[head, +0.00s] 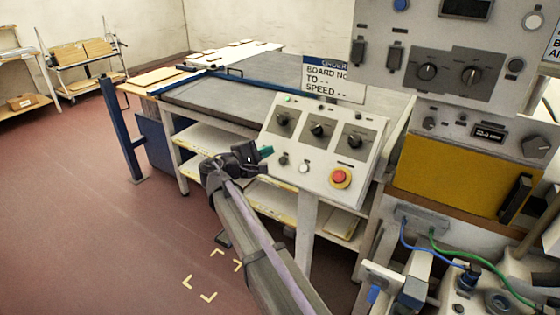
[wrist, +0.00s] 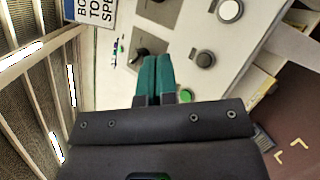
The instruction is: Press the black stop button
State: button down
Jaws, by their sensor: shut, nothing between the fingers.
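The black button (head: 283,160) sits in the lower row of the sloped light control panel (head: 318,178), left of a white button (head: 304,168). In the wrist view the black button (wrist: 204,59) is round with a grey collar, to the right of my fingertips. My gripper (head: 267,152) has teal fingers and hangs at the panel's left edge, just left of the black button. Its fingers (wrist: 157,62) are together and empty, apart from the black button in the picture. A green button (wrist: 186,95) shows beside the fingers, partly covered by my gripper.
A red mushroom button (head: 340,178) on a yellow ring is at the panel's lower right. Three dark knobs, one of them the middle knob (head: 319,130), form the row above. A sign (head: 333,78) stands behind the panel. A larger grey console (head: 445,60) rises at the right.

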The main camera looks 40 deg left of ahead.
aim_at(282, 160)
jog(key=shift+f, duration=0.1)
jog(key=w+f+b, duration=0.3)
jog(key=f+b, duration=0.1)
jog(key=w+f+b, duration=0.2)
jog(key=shift+w+a, duration=0.25)
jog(key=shift+w, duration=0.35)
dwell(1.5)
jog(key=shift+w+f+b, duration=0.3)
jog(key=shift+f+b, duration=0.05)
jog(key=shift+b, duration=0.05)
jog(key=shift+w+f+b, duration=0.25)
jog(key=shift+b, duration=0.05)
dwell(0.6)
jog(key=shift+r, duration=0.15)
jog(key=shift+s+r+p, duration=0.45)
jog(key=shift+s+p, duration=0.1)
jog(key=shift+p, duration=0.05)
